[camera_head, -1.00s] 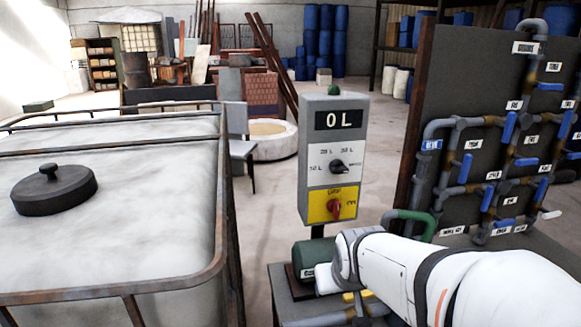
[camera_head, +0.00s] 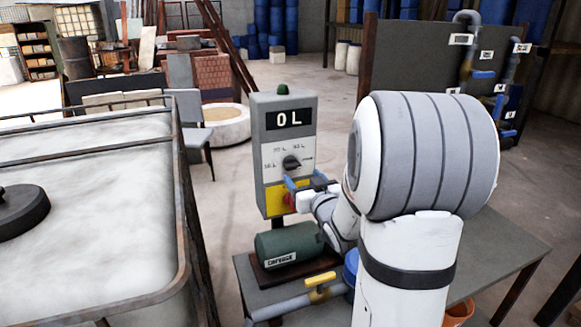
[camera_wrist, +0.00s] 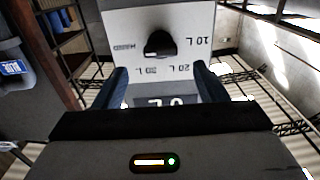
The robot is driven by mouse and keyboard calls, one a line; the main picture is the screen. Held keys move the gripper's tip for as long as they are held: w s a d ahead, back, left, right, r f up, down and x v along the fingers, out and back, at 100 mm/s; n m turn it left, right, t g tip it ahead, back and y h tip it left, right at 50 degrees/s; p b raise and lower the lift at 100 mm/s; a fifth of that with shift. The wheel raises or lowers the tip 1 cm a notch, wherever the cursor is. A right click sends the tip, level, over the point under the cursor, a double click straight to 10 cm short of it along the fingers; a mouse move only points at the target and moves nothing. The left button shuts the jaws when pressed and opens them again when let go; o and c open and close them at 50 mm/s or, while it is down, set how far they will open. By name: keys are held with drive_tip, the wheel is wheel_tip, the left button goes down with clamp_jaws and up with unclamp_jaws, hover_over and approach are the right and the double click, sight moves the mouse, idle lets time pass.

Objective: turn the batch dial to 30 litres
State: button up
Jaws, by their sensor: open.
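The batch dial (camera_head: 291,162) is a black knob on the white panel of a grey control box (camera_head: 262,205), with litre marks around it. The display (camera_head: 289,119) above it reads 0 L. In the wrist view the panel is upside down, and the dial (camera_wrist: 160,43) lies just beyond the fingertips. Its exact pointer direction is hard to tell. My gripper (camera_head: 297,184) is in front of the panel, just below the dial. Its blue fingers (camera_wrist: 162,80) are apart with nothing between them, and the dial looks untouched.
A red switch (camera_head: 288,201) on the yellow panel is partly hidden behind my gripper. A white caged tank (camera_head: 90,240) stands left. A pipe board (camera_head: 415,60) stands behind right.

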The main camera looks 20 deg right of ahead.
sight(295, 168)
drive_tip(key=w+p, duration=0.1)
drive_tip(key=w, duration=0.5)
drive_tip(key=shift+w+p, duration=0.15)
drive_tip(key=shift+p, duration=0.2)
drive_tip(key=shift+c, duration=0.5)
